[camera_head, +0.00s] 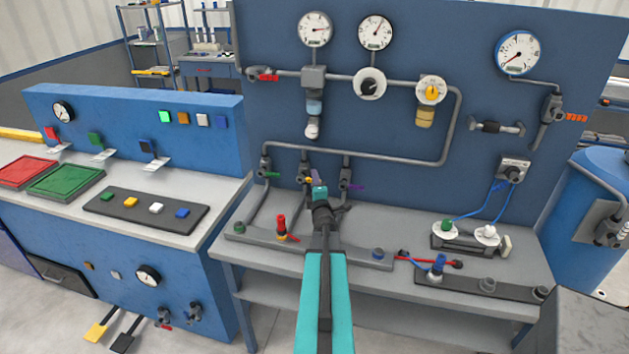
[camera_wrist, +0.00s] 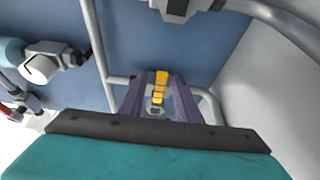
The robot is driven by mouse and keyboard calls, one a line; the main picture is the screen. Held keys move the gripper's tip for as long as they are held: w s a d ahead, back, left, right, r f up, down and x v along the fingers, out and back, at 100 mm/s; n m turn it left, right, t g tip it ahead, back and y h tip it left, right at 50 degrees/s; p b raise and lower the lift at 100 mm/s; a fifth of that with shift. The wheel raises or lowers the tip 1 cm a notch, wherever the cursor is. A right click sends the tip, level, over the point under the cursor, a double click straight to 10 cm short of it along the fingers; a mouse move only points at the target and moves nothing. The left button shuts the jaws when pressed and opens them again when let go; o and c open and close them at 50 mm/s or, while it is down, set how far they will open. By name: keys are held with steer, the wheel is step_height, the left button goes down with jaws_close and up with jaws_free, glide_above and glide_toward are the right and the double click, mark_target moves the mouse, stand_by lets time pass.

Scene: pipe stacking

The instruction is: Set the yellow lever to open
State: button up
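The yellow lever (camera_wrist: 160,88) shows in the wrist view between the two fingers of my gripper (camera_wrist: 159,84). The fingers are apart, one on each side of it, and I cannot tell whether either touches it. In the head view, a small yellow piece of the lever (camera_head: 309,181) shows just left of my gripper (camera_head: 319,188), at the middle of three valves on the blue panel. The arm and gripper hide most of that valve in the head view.
A valve with a green lever (camera_head: 271,175) is to the left and one with a purple lever (camera_head: 356,187) close to the right. Grey pipes (camera_head: 400,159) run above. A red-handled fitting (camera_head: 281,226) stands on the grey bench (camera_head: 395,215) below.

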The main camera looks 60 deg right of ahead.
stand_by(0.3)
jaws_close()
steer(key=shift+w, duration=0.15)
